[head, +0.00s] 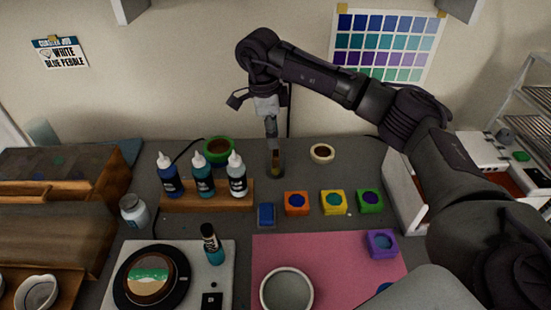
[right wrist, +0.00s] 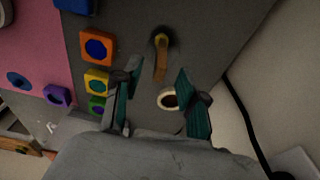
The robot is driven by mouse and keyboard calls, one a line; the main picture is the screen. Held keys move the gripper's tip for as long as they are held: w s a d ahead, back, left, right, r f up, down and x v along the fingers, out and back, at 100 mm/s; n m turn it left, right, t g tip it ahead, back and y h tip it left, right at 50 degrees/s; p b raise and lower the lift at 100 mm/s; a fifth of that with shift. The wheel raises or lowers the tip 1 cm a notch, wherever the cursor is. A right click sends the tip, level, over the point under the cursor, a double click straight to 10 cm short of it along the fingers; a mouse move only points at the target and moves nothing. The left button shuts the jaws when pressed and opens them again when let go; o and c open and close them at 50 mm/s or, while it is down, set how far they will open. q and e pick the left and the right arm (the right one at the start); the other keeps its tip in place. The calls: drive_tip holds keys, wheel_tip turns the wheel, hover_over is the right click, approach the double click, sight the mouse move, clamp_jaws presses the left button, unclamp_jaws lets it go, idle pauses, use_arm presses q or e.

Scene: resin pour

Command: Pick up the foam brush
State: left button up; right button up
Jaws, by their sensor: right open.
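The foam brush shows its wooden handle (head: 276,158) standing in a small dark holder (head: 277,173) at the back of the bench. Its foam end is not clearly visible. In the right wrist view, the handle (right wrist: 161,68) points up toward the camera. My right gripper (head: 271,139) hangs fingers down just above the handle. In the right wrist view, its two fingers (right wrist: 159,75) are apart, with the handle's top in line with the gap. I cannot tell whether the tip is between the fingers. My left gripper is not in view.
Coloured pots, including an orange one (head: 297,203), stand in front. The wall is close behind.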

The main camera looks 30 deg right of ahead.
sight(276, 158)
drive_tip(key=shift+s+d+f+p, duration=0.15)
drive_tip(key=shift+f+p, duration=0.25)
drive_tip(key=shift+f, duration=0.2)
drive_tip(key=f, duration=0.1)
drive_tip(key=f+p, duration=0.1)
drive_tip(key=f, duration=0.1)
drive_tip(key=shift+d+f, duration=0.25)
drive_tip(key=shift+d, duration=0.15)
drive_tip(key=shift+f, duration=0.3)
drive_tip(key=shift+c, duration=0.4)
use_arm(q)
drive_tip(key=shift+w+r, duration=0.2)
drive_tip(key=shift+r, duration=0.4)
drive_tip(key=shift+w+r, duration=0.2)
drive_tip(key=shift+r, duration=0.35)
use_arm(e)
clamp_jaws()
